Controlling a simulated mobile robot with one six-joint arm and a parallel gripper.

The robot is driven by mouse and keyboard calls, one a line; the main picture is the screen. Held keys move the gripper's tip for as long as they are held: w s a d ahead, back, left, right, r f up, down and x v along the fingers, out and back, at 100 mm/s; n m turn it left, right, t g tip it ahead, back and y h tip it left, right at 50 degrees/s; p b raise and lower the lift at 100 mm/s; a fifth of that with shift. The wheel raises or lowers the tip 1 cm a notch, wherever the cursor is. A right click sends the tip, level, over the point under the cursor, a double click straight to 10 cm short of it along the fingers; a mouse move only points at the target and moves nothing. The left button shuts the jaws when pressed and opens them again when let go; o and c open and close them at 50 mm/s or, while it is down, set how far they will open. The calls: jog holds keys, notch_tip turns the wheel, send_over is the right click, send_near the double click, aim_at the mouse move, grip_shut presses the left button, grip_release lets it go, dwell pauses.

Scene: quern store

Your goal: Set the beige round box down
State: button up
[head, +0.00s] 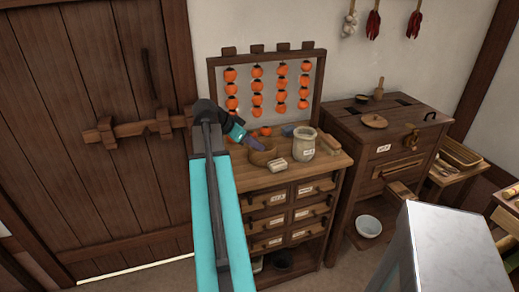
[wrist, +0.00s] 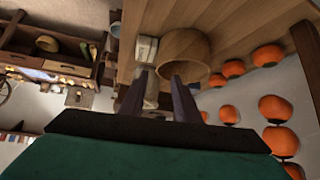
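The beige round box (head: 262,155) is a light-brown, open-topped wooden tub on the drawer cabinet's top (head: 243,177). In the wrist view the box (wrist: 188,45) lies just past my fingertips, its open mouth towards the camera. It appears to rest on the wooden top. My gripper (wrist: 162,80) has its two dark fingers apart, with a clear gap between them. The right fingertip overlaps the mouth and the left one lies by the box's side; contact is unclear. In the head view my gripper (head: 252,143) is at the box's back left.
A pale block (head: 277,164) lies close beside the box, with a beige jar (head: 303,142) to its right. Orange fruits hang on a rack (head: 257,88) behind, and some lie on the top. A darker wooden chest (head: 395,125) stands to the right.

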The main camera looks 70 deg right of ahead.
jog(key=shift+v, duration=1.1)
jog(key=shift+w+a, duration=0.1)
